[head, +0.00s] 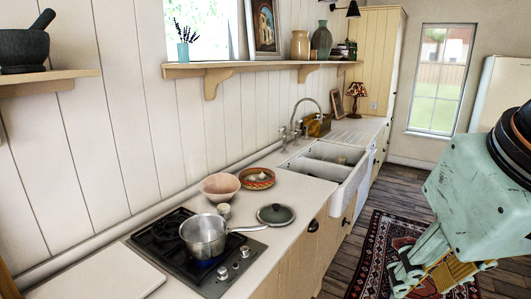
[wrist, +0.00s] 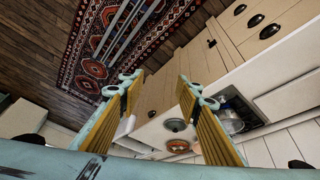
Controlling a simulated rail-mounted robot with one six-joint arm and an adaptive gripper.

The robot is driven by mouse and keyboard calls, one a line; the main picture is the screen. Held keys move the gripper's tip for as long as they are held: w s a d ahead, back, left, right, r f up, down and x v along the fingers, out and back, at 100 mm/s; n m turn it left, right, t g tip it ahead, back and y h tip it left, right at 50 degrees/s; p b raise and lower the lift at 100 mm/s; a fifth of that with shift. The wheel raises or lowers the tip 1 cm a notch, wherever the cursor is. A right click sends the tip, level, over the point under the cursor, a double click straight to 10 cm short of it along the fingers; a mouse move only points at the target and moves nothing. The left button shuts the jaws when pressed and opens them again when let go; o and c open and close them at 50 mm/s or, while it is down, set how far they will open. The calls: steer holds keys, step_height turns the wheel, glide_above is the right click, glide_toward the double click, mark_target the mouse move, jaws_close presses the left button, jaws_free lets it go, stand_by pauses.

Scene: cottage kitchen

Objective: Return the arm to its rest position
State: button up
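My gripper (head: 438,274) hangs at the lower right of the head view, out over the floor and rug and apart from the counter. In the wrist view, its two fingers (wrist: 158,88) stand well apart with nothing between their pads. The gripper is open and empty. The arm behind the gripper runs out of the head view at the right edge, so its full pose is hidden.
A steel saucepan (head: 203,236) stands on the black hob (head: 170,256). A dark lid (head: 276,214) lies on the counter beside it. Two bowls sit behind, and a white sink (head: 345,178) lies beyond. The patterned rug (head: 377,256) is clear.

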steer(key=shift+g+y, duration=0.3)
steer(key=shift+g, duration=0.1)
steer(key=s, duration=0.1)
steer(key=s+a+f, duration=0.1)
steer(key=s, duration=0.1)
steer(key=s+f, duration=0.1)
steer(key=shift+s+a+f, duration=0.2)
steer(key=shift+s, duration=0.2)
